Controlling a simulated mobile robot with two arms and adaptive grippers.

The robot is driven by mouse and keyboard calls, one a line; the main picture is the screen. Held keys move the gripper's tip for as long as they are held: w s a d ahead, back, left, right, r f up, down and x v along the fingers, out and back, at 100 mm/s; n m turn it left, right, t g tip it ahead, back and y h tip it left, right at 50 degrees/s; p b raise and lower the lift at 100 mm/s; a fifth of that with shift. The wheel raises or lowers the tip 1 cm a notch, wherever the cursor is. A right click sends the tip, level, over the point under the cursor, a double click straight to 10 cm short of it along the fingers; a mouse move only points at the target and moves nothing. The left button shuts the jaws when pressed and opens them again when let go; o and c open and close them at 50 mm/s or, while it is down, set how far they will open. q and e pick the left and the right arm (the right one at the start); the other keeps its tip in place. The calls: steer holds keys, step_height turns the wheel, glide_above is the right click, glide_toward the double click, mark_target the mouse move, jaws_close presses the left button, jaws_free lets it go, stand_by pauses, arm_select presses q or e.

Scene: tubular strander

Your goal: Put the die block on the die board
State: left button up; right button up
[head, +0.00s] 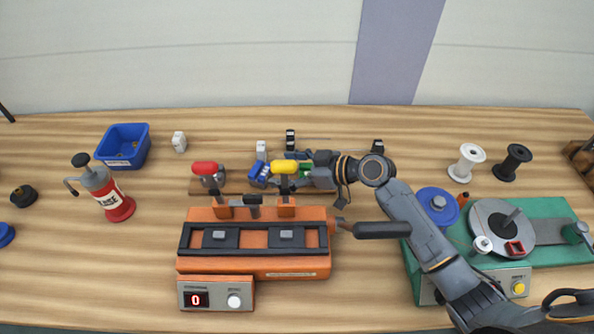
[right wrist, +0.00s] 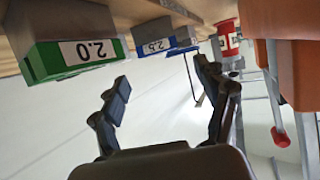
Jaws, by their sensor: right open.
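A green die block (head: 306,170) sits behind the orange machine; in the right wrist view the green block (right wrist: 75,58) bears the label 2.0. A blue block (head: 259,174) stands left of it; the right wrist view shows the blue block (right wrist: 160,47) labelled 2.5. A low wooden strip (head: 233,187), perhaps the die board, lies under or behind them, partly hidden by the machine. My right gripper (head: 322,170) is beside the green block; the right wrist view shows the gripper (right wrist: 165,90) open and empty, its fingers apart from the blocks. My left gripper is not in view.
The orange machine (head: 253,262) with red and yellow knobs stands in front of the blocks. A blue bin (head: 123,147) and red bottle (head: 104,188) are left. White and black spools (head: 466,162) and a green machine (head: 550,219) are right.

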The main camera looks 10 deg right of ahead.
steer(key=shift+b+v, duration=0.3)
steer(key=shift+v, duration=1.45)
steer(key=shift+r, duration=0.1)
